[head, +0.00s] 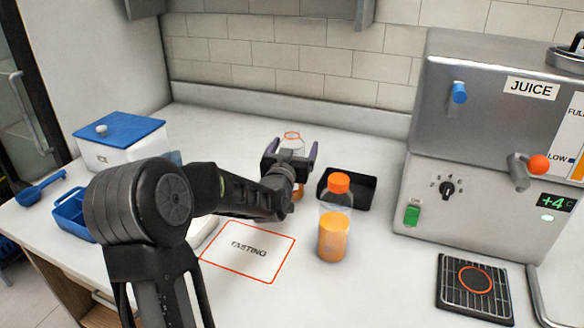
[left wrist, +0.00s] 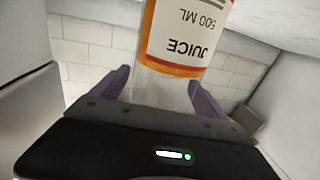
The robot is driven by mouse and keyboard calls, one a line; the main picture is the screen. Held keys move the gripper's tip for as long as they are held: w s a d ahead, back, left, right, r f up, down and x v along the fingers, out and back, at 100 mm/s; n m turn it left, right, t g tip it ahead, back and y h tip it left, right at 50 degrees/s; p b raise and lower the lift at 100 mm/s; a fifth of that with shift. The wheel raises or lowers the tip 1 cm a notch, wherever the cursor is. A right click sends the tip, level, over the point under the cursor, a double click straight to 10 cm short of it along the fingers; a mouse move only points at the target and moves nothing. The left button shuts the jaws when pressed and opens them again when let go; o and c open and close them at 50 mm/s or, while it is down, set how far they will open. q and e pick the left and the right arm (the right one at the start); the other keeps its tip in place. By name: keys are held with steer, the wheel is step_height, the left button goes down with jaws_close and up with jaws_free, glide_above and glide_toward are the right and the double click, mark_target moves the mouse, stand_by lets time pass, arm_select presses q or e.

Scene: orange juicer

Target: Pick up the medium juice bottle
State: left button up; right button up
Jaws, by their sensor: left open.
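A clear bottle with an orange ring at its neck (head: 292,136) stands at the back of the counter, mostly hidden behind my left gripper (head: 292,151). The left wrist view shows a bottle with a white label reading "JUICE 500 ML" (left wrist: 185,30), upside down in that picture. My left gripper is open, with one purple finger on each side of this bottle's clear part; I cannot tell whether either touches it. Another bottle with an orange cap and orange juice (head: 334,237) stands upright nearer, right of my gripper. My right gripper is not in view.
A black tray (head: 357,193) lies just right of the gripper. The steel juice machine (head: 478,190) stands at the right. A blue-lidded white box (head: 120,145) and a blue caddy (head: 72,212) are at the left. A "TASTING" mat (head: 265,268) lies in front.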

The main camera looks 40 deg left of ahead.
arm_select(q)
steer(key=shift+c, duration=0.5)
steer(key=shift+r, duration=0.1)
jaws_close()
stand_by(0.7)
